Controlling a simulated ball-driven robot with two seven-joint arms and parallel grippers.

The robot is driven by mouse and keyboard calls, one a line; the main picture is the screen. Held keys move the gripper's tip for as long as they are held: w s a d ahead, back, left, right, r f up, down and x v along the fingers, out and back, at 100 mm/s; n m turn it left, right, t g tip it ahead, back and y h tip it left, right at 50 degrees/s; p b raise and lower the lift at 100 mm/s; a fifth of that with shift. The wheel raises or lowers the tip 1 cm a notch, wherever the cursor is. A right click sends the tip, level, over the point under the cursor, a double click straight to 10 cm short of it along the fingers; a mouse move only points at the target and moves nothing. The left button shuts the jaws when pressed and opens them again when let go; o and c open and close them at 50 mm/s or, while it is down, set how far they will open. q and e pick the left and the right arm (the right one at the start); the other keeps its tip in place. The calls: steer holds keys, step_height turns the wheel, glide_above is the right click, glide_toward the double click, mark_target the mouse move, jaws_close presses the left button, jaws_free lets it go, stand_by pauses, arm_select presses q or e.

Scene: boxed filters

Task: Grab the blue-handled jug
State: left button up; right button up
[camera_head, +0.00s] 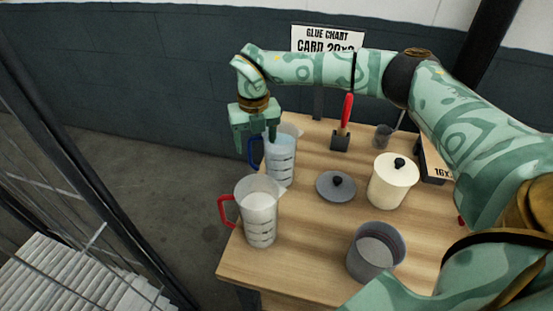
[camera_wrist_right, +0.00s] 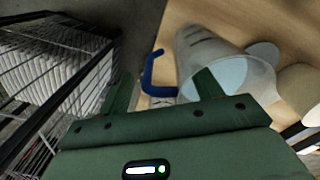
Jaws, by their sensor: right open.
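The blue-handled jug (camera_head: 283,165) is clear with dark markings and pale blue contents, and stands upright at the table's far left edge. Its blue handle (camera_head: 254,153) points left, over the edge. My right gripper (camera_head: 255,141) is open and points down just above the handle, beside the jug's rim; part of the jug's top is hidden behind it. In the right wrist view the blue handle (camera_wrist_right: 150,74) lies between the two spread fingers (camera_wrist_right: 164,88), and the jug (camera_wrist_right: 228,65) overlaps the right finger. I cannot tell whether anything touches. My left gripper is out of view.
A red-handled jug (camera_head: 259,208) stands just in front. A grey lid (camera_head: 336,187), cream canister (camera_head: 390,184), grey pot (camera_head: 374,262) and red-handled brush (camera_head: 346,112) in a black holder (camera_head: 340,141) are to the right. A wire cage (camera_head: 90,190) stands left of the table.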

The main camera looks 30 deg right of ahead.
jaws_close()
steer(key=shift+r, duration=0.2)
